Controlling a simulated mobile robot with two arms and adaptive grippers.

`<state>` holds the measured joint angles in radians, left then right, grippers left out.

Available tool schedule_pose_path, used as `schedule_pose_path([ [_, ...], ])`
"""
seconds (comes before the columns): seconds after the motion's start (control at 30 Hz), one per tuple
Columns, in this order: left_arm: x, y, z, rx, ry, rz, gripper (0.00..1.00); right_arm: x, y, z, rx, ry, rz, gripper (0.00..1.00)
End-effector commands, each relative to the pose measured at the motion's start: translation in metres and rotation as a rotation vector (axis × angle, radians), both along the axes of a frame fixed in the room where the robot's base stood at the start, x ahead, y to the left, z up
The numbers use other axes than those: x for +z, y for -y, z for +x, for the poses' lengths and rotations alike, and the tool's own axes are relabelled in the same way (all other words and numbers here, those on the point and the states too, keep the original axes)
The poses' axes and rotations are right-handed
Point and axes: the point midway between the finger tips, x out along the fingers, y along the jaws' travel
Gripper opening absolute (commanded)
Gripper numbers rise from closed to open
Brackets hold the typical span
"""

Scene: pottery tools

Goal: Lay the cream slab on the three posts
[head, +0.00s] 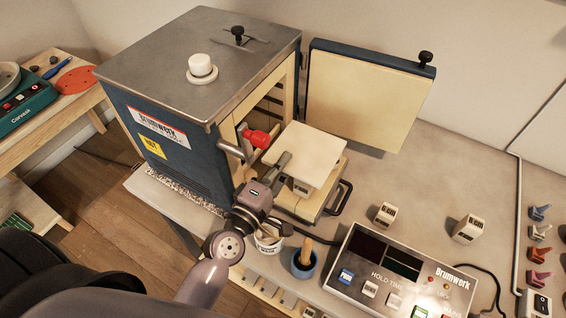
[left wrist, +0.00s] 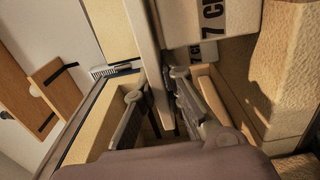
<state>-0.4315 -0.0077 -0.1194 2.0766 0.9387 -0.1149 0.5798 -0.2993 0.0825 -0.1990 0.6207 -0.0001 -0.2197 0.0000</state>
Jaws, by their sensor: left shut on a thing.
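The cream slab (head: 303,154) lies roughly level over the pulled-out kiln shelf (head: 326,192) in the head view. My left gripper (head: 281,166) is shut on its near left edge. In the left wrist view the slab (left wrist: 152,60) is a thin strip between the fingers (left wrist: 158,100). One cream post (head: 302,188) shows under the slab's near edge. Cream posts with dark lettering (left wrist: 222,14) stand beside the slab in the left wrist view. I cannot tell whether the slab touches them; any others are hidden. My right gripper is not in view.
The kiln (head: 165,125) stands open at left, its door (head: 360,98) swung back. Two lettered cream blocks (head: 385,214), (head: 467,229) stand on the table at right. A blue pot (head: 303,262) and a control box (head: 400,278) are in front.

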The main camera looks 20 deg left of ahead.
Motion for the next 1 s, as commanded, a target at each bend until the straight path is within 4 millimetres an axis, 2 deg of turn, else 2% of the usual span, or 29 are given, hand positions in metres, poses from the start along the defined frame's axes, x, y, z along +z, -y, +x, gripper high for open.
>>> schedule_pose_path([
  [0.3,-0.0049,-0.0002,0.0005,0.001,0.005,-0.001,0.0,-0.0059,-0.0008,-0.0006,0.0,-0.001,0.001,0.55],
  [0.33,-0.0041,-0.0001,0.0005,0.001,0.005,-0.001,0.11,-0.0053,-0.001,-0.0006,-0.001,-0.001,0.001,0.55],
  [0.67,-0.0051,0.0001,0.0003,0.0,0.002,0.0,0.33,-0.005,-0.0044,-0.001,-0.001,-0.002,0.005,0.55],
  [1.0,-0.0079,-0.0003,-0.0027,-0.002,-0.004,0.002,0.33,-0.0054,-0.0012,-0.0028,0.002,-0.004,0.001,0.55],
])
